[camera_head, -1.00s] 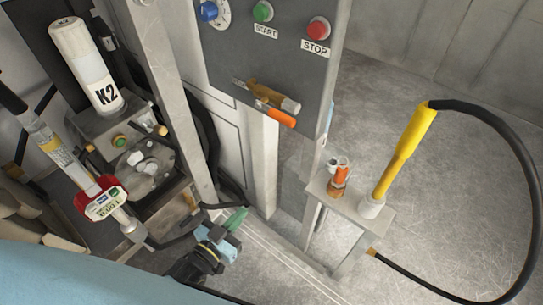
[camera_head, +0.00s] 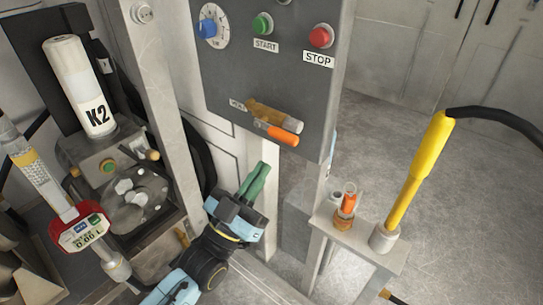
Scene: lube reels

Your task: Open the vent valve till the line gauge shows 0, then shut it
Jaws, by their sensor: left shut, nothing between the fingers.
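The vent valve (camera_head: 272,118) is a brass body on the grey panel, with an orange lever (camera_head: 275,132) that points to the lower right. A label beside it is partly hidden and too small to read surely. My left gripper (camera_head: 262,170), with green fingers, is shut and empty below and slightly left of the lever, apart from it. A red-cased digital meter (camera_head: 82,232) at the lower left has a small display that seems to read 0.00 L. My right gripper is not in view.
A yellow-handled hose tool (camera_head: 418,170) stands in a holder on a bracket. A white K2 cylinder (camera_head: 78,85) stands left.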

